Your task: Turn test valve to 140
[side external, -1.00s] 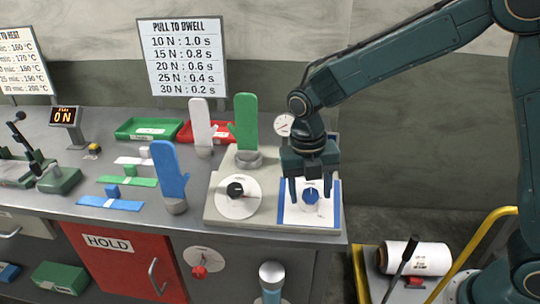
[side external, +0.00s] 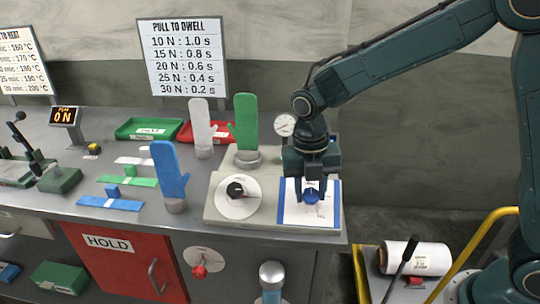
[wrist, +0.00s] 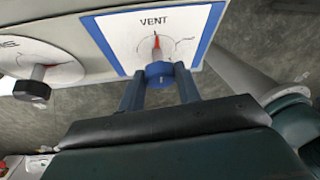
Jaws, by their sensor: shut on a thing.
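My gripper (side external: 312,192) points down at the right end of the test panel. Its fingers (wrist: 159,84) are shut on a blue knob (wrist: 160,73), one on each side. The knob sits on a white plate with a blue border (side external: 329,218), marked VENT in the wrist view. A red pointer there aims toward the VENT lettering. Left of it, a black knob (side external: 235,190) stands on a round white dial (side external: 237,208); it also shows in the wrist view (wrist: 32,90). That dial's lettering is cut off or too small to read, and I see no readable 140.
A green glove form (side external: 245,122) and a small gauge (side external: 284,125) stand behind the panel. White (side external: 201,124) and blue (side external: 169,172) glove forms stand left. A red knob (side external: 199,271) is on the bench front. A cart with a film roll (side external: 413,257) stands right.

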